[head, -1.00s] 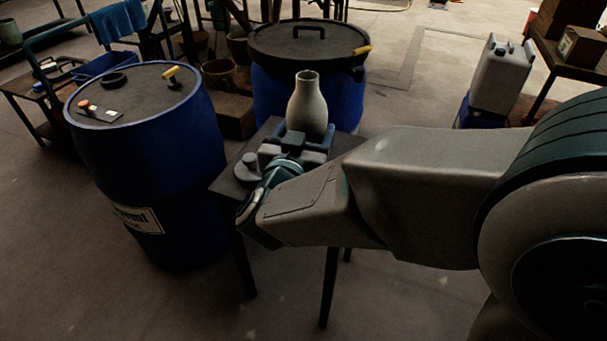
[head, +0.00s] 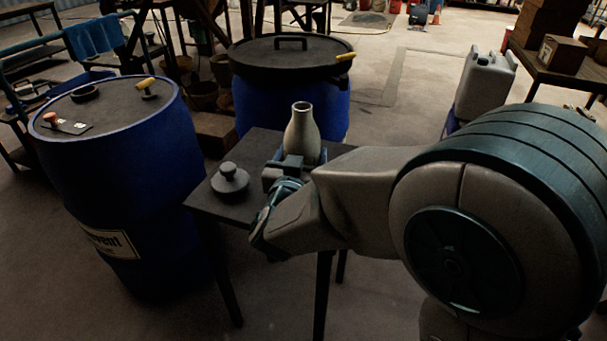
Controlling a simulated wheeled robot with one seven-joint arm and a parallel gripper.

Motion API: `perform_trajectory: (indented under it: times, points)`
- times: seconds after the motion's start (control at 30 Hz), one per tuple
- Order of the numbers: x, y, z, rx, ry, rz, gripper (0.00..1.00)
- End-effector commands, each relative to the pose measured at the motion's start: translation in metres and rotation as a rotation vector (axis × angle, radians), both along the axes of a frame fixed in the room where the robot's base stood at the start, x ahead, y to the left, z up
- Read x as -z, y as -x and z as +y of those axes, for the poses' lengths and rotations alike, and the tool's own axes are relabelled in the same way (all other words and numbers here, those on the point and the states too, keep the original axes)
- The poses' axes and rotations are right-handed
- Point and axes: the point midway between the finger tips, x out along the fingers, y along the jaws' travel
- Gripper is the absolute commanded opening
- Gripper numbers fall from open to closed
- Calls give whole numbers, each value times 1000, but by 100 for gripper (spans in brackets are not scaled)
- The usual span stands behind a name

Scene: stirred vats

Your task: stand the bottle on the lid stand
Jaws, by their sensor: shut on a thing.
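A pale grey bottle (head: 302,133) with a narrow neck stands upright in my gripper (head: 301,160), near the middle of the picture. My gripper is shut on the bottle's lower body, its fingers on either side. The small dark table (head: 262,143) between the two blue vats looks like the lid stand. The bottle is over its right part. The bottle's base is hidden behind my gripper, so I cannot tell whether it touches the table top.
A grey knobbed object (head: 230,179) sits on the table, left of my gripper. A blue vat (head: 130,170) stands at the left. Another blue vat (head: 290,100) with a dark handled lid (head: 292,55) stands behind the table. A grey canister (head: 486,82) is at the right.

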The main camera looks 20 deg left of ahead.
Motion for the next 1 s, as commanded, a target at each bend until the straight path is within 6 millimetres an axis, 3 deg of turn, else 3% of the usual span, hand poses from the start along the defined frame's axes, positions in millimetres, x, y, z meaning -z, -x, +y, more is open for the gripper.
perform_trajectory:
  times: [0.17,0.4,0.8,0.83,0.9,1.0]
  points:
    - [10,-5,-1,-1,1,0,27]
    - [44,-5,-1,-1,2,0,27]
    - [48,-5,-1,0,0,-1,27]
    - [46,-5,-1,-1,0,0,76]
    - [46,-5,-1,-1,0,0,89]
    - [46,-5,-1,-1,0,0,89]
